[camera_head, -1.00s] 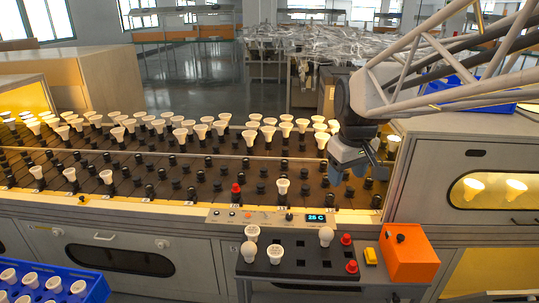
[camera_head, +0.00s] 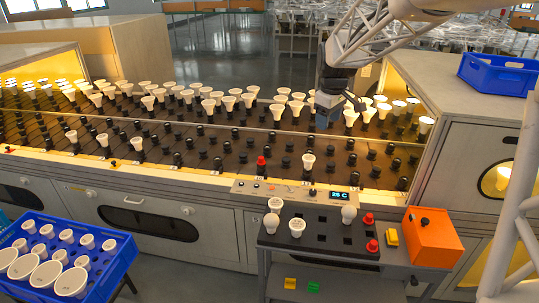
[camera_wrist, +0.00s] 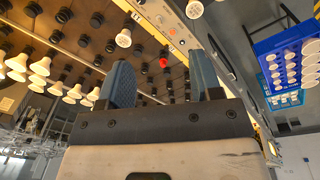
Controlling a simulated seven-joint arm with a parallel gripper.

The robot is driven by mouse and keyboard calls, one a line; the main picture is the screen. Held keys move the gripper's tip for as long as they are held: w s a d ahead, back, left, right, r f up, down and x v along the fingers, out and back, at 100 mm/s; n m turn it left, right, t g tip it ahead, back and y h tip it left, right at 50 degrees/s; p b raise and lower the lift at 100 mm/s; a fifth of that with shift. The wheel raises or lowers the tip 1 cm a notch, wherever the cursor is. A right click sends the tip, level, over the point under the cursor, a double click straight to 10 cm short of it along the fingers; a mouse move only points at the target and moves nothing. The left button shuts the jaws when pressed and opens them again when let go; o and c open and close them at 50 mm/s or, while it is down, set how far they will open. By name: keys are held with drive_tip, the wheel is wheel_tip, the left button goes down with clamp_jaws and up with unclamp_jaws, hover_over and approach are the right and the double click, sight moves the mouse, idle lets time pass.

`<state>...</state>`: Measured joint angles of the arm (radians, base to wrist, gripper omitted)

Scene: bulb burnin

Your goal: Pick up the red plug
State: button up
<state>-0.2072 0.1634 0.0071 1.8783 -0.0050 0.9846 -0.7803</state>
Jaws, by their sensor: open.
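A red plug (camera_head: 261,162) stands in a socket in the front row of the black burn-in rack (camera_head: 200,172). It also shows in the wrist view (camera_wrist: 163,63), in the gap between the fingers but farther off. Two more red plugs, one behind (camera_head: 368,219) and one in front (camera_head: 372,245), stand at the right side of the small black-topped cart. My gripper (camera_head: 328,118) is open and empty, above the rack, to the right of and behind the rack's red plug. Its two blue fingers (camera_wrist: 160,72) show in the wrist view.
White bulbs (camera_head: 240,100) fill the rack's back rows. A single bulb (camera_head: 308,161) stands right of the rack's red plug. The cart (camera_head: 300,254) holds bulbs beside an orange box (camera_head: 432,237). A blue crate of bulbs (camera_head: 115,268) is at the lower left.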

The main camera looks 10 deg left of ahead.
drive_tip(key=w+a+f+n, duration=0.2)
drive_tip(key=w+a+f, duration=0.35)
drive_tip(key=w, duration=0.25)
drive_tip(key=w+a+f+n, duration=0.3)
drive_tip(key=w+a+f, duration=0.25)
drive_tip(key=w, duration=0.25)
drive_tip(key=n+g, duration=0.1)
drive_tip(key=n, duration=0.4)
hover_over(261, 157)
drive_tip(key=f, duration=1.1)
drive_tip(key=d+f, duration=0.1)
drive_tip(key=f, duration=0.4)
drive_tip(key=shift+s+f, duration=0.2)
drive_tip(key=shift+s, duration=0.05)
drive_tip(key=shift+w+a+f, duration=0.15)
drive_tip(key=shift+a+f, duration=0.15)
drive_tip(key=shift+f, duration=0.1)
drive_tip(key=shift+f, duration=1.3)
drive_tip(key=shift+f, duration=0.1)
drive_tip(key=shift+a+f, duration=0.1)
drive_tip(key=shift+f, duration=2.4)
